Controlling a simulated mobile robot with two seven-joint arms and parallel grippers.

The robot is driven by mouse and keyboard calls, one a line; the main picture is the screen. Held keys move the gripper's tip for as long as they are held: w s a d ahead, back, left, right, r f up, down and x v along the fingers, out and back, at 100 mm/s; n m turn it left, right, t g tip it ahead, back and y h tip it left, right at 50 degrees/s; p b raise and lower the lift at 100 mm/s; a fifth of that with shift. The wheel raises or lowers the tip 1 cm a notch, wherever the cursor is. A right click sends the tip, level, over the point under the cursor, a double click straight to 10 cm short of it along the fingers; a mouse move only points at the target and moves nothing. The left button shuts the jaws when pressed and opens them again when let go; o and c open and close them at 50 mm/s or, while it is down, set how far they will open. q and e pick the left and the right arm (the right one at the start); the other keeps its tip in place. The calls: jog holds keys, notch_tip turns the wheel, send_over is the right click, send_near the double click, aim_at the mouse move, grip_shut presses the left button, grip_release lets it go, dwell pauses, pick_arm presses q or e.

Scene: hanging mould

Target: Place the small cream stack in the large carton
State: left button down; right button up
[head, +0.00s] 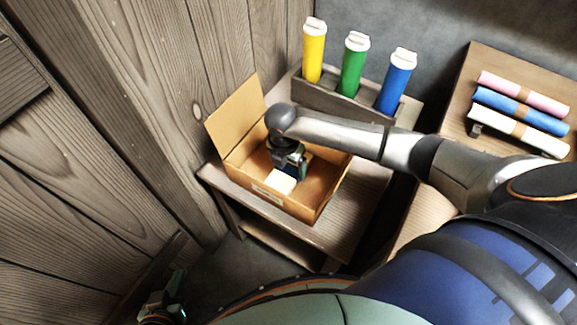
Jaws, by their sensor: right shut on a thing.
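The large carton (316,208) is an open brown box on a small wooden table, with one flap raised at its left. My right arm comes in from the right and reaches down into it. My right gripper (286,172) is inside the carton's walls, shut on the small cream stack (281,183). The stack shows as a pale block low in the carton; whether it touches the carton floor cannot be told. My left gripper (164,302) is low at the bottom left, away from the carton, and its jaw opening is unclear.
The wooden table (345,215) has bare room right of the carton. Behind stands a wooden holder (330,97) with yellow, green and blue cylinders. A second table (470,75) carries pink, blue and white rolls. A plank wall (150,80) rises close at left.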

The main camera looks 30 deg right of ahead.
aim_at(286, 173)
jog(key=o, duration=1.3)
jog(key=shift+f, duration=0.1)
pick_arm(q)
jog(key=shift+s+a+f, duration=0.1)
jog(key=shift+s, duration=0.25)
pick_arm(e)
jog(key=shift+o, duration=0.2)
pick_arm(q)
jog(key=shift+s+a+r+p, duration=0.1)
jog(key=shift+a+r+p, duration=0.1)
jog(key=shift+r+p, duration=0.4)
jog(key=shift+s+a+r+p, duration=0.15)
jog(key=shift+r+p, duration=0.1)
jog(key=shift+p, duration=0.65)
pick_arm(e)
notch_tip(286, 173, up, 12)
jog(key=a, duration=0.1)
jog(key=shift+s+a, duration=0.15)
jog(key=shift+s, duration=0.2)
pick_arm(q)
jog(key=shift+w, duration=0.1)
